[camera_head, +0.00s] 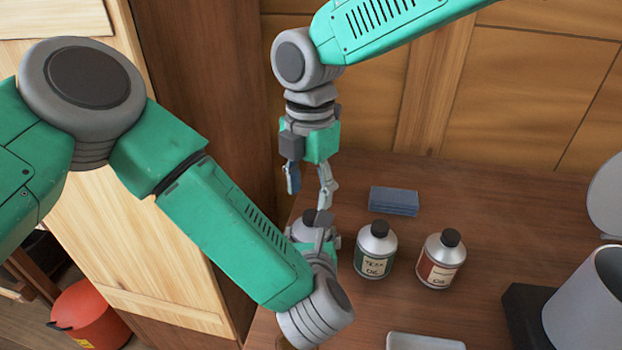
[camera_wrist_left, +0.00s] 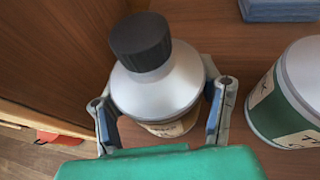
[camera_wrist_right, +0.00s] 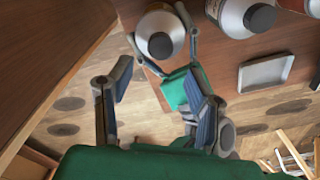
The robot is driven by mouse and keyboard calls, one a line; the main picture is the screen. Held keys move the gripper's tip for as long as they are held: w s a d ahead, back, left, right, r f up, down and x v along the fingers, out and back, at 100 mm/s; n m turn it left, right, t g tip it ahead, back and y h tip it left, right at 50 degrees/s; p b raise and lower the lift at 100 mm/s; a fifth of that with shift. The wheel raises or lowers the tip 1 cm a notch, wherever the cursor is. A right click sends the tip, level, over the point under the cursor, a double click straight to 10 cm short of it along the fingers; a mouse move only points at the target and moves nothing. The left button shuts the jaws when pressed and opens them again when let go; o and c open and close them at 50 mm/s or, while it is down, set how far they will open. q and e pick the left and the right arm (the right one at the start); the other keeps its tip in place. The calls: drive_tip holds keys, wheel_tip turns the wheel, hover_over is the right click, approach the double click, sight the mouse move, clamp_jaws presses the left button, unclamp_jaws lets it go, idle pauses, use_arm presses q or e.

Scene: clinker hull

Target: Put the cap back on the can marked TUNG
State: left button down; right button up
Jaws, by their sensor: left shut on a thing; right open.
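A silver can (camera_head: 302,231) with a black cap (camera_head: 309,217) stands at the bench's left end. My left gripper (camera_wrist_left: 160,105) is shut around this can's body, one finger on each side. In the left wrist view the black cap (camera_wrist_left: 140,42) sits on top of the can (camera_wrist_left: 160,88); I cannot tell how tight it is. The can's label is mostly hidden and unreadable, so I cannot tell whether it says TUNG. My right gripper (camera_head: 309,194) is open and empty above the cap, fingers pointing down. It also shows in the right wrist view (camera_wrist_right: 160,75).
A green-labelled can (camera_head: 375,254) and a red-labelled can (camera_head: 440,262) stand to the right, both with black caps. A blue block or folded stack (camera_head: 394,201) lies behind them, a grey tray (camera_head: 425,342) in front. A grey pot (camera_head: 585,305) stands far right.

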sight(311, 214)
drive_tip(key=shift+r+n, duration=0.4)
drive_tip(key=shift+n, duration=0.8)
drive_tip(key=n, duration=0.1)
drive_tip(key=r+n, duration=0.1)
drive_tip(key=n, duration=0.1)
drive_tip(key=shift+w+d+r+n, duration=0.25)
drive_tip(key=shift+w+r+n, duration=0.05)
drive_tip(key=shift+f, duration=4.05)
